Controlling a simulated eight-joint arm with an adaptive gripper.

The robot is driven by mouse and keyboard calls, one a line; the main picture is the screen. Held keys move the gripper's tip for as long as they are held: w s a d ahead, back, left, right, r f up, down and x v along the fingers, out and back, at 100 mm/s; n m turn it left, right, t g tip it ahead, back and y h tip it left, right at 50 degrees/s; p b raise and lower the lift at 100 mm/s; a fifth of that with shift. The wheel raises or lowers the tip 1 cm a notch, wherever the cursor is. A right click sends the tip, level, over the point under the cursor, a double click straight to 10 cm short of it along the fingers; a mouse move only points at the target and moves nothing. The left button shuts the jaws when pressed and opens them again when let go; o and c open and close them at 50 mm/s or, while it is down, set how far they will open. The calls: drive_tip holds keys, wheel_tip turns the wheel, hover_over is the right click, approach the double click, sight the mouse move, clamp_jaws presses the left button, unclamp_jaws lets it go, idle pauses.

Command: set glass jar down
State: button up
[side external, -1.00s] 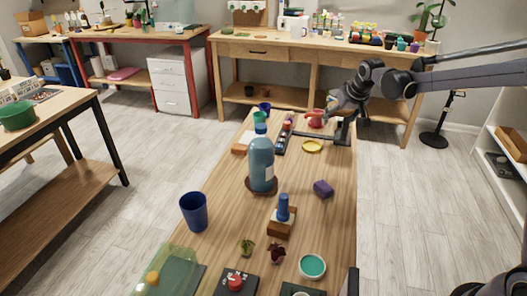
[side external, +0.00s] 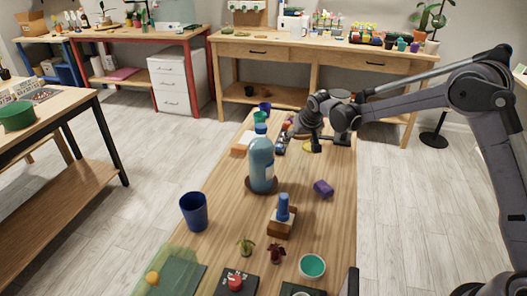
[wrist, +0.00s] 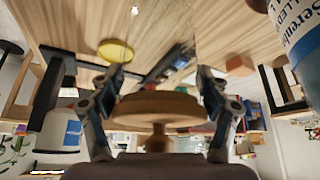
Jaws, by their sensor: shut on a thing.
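My gripper (wrist: 160,82) shows in the wrist view with its two fingers on either side of a round wooden, knobbed lid (wrist: 158,106), which seems to be the top of the glass jar. The gripper is shut on the jar. The jar's clear body cannot be made out. In the side view my gripper (side external: 288,136) is low over the far part of the wooden table, behind and right of the large blue bottle (side external: 261,165). The jar is not discernible there, so I cannot tell whether it touches the table.
A yellow disc (wrist: 116,50) lies near the gripper. The blue bottle (wrist: 298,35) stands close at the wrist view's upper right. A purple block (side external: 323,188), a blue cup (side external: 194,211) and a stamp-like blue-handled thing (side external: 283,212) are nearer. The table's middle right has free room.

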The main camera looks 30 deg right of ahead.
drive_tip(key=shift+f, duration=1.1)
drive_tip(key=shift+f, duration=0.15)
drive_tip(key=o, duration=1.5)
drive_tip(key=v, duration=1.2)
drive_tip(key=s+r+n+y, duration=0.1)
drive_tip(key=s+r, duration=0.2)
drive_tip(key=s, duration=0.4)
drive_tip(key=s+r+n, duration=0.1)
drive_tip(key=s+r, duration=0.3)
drive_tip(key=s, duration=0.4)
drive_tip(key=s+f+n, duration=0.1)
drive_tip(key=s+f, duration=0.1)
drive_tip(key=s, duration=0.5)
drive_tip(key=s+a+f+t+y, duration=0.1)
drive_tip(key=s+f, duration=0.1)
drive_tip(key=s, duration=0.6)
drive_tip(key=shift+a+n+t, duration=0.25)
drive_tip(key=shift+n+t, duration=0.05)
drive_tip(key=shift+n, duration=0.1)
